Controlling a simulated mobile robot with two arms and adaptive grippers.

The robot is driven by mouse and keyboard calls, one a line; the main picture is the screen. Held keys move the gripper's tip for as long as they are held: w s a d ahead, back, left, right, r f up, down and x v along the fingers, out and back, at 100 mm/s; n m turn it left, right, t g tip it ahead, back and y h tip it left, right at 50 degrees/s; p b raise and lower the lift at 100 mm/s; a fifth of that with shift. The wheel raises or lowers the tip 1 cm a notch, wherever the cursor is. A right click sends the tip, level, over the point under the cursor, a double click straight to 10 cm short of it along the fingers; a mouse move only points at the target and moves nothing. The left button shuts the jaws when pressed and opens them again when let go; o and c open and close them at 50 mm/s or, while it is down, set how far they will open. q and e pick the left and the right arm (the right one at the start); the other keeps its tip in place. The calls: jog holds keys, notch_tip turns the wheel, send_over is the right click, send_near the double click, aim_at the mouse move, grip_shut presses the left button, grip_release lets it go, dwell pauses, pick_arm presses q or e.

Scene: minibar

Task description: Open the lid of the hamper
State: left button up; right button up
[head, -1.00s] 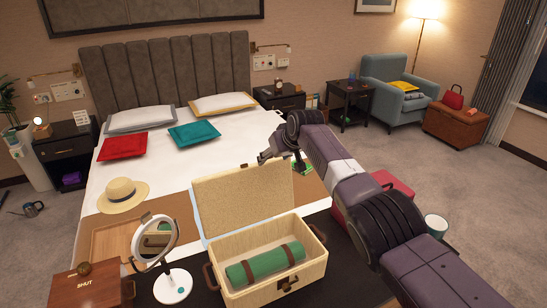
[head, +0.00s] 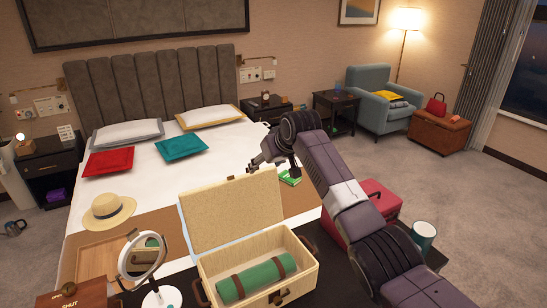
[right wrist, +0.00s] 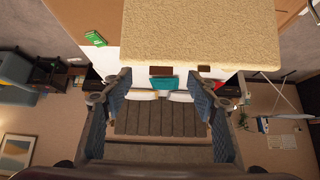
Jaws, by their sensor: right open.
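The hamper (head: 301,264) is a cream woven box with brown straps, in the lower middle of the head view. Its lid (head: 232,212) stands raised at the back, the light inner face towards me. A green roll with brown bands (head: 257,277) lies inside the hamper. My right gripper (head: 256,164) is just behind the lid's upper right edge, apparently empty. In the right wrist view its two fingers (right wrist: 161,88) are spread apart, and the lid (right wrist: 200,32) fills the top of the picture. Whether a finger touches the lid, I cannot tell. My left gripper is not in view.
A round mirror (head: 141,256) stands left of the hamper, with a wooden box (head: 80,296) and a wooden tray (head: 103,258) near it. A straw hat (head: 108,209) lies on the bed. A red case (head: 379,200) is behind my right arm.

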jog(key=v, duration=0.6)
jog(key=shift+s+r, duration=0.2)
jog(key=shift+s, duration=0.05)
jog(key=shift+d, duration=0.15)
